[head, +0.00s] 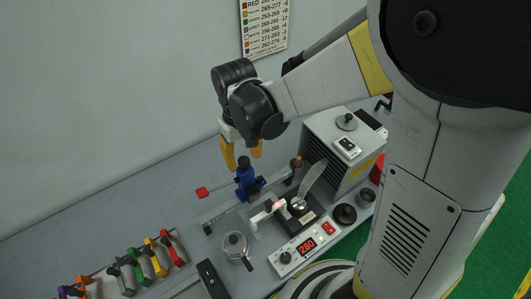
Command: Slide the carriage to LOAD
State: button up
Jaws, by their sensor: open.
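A blue carriage (248,183) with a dark knob on top sits on a pale rail (216,212) at the back of the bench. My gripper (242,156) is above the carriage, its yellow fingers pointing down and spread apart. The fingertips are near the knob, one on each side in the picture; I cannot tell whether they touch it. A red tab (202,192) sticks out to the left of the carriage. No LOAD mark is readable.
A grey box (343,150) stands right of the rail. In front are a control panel (304,249) showing 280, a small metal pot (236,245) and a dark plate with a curved strip. Several coloured clamps (153,257) line the lower left. A chart (265,25) hangs on the wall.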

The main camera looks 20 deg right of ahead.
jog(key=shift+r+p, duration=1.6)
jog(key=shift+r, duration=1)
jog(key=shift+d+f+b, duration=0.15)
jog(key=shift+b, duration=0.2)
jog(key=s+d+f+m+t+b, duration=0.3)
jog(key=s+d+f+t+b, duration=0.4)
jog(key=b, duration=1.3)
jog(key=s+d+f, duration=0.1)
jog(key=s+d, duration=0.1)
jog(key=d, duration=0.2)
jog(key=shift+f+m, duration=0.25)
jog(key=shift+m, duration=0.05)
